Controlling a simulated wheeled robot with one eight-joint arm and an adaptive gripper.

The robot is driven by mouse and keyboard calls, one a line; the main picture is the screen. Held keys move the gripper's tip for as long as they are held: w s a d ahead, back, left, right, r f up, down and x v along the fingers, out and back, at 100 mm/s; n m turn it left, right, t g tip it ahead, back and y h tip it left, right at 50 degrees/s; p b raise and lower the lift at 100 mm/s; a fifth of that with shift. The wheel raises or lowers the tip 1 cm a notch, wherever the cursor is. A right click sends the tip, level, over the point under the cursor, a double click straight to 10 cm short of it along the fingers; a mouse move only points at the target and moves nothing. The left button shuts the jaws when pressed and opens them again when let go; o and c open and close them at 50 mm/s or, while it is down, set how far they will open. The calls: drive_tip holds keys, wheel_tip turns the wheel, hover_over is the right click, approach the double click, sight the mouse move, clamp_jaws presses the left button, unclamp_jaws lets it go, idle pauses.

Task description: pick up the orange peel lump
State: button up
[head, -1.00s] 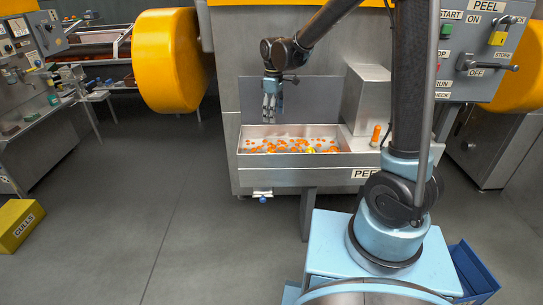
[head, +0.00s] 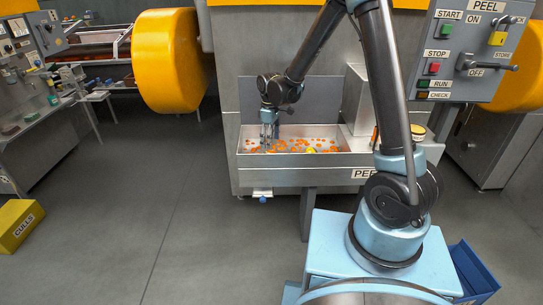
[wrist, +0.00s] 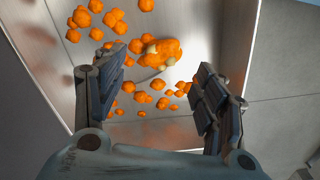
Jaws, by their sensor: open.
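The orange peel lump (wrist: 163,52) is a larger orange clump with pale patches, lying on the floor of the metal peel tray (wrist: 40,45). In the wrist view it shows between and a little beyond my fingertips. My gripper (wrist: 160,72) is open and empty, with one finger on each side of the lump in the picture. In the head view my gripper (head: 268,147) points down into the left part of the tray (head: 290,161). I cannot pick out the lump for certain in the head view.
Several small orange peel bits (wrist: 142,97) lie scattered around the lump. The tray's walls stand close by. A grey control panel (head: 468,50) hangs at the right, and a yellow culls box (head: 18,226) stands on the floor at the left.

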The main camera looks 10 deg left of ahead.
sight(271, 152)
drive_tip(key=shift+s+d+f, duration=0.1)
drive_tip(key=shift+f, duration=1.35)
drive_tip(key=shift+s+f, duration=0.1)
drive_tip(key=shift+f, duration=1.3)
drive_tip(key=c, duration=0.9)
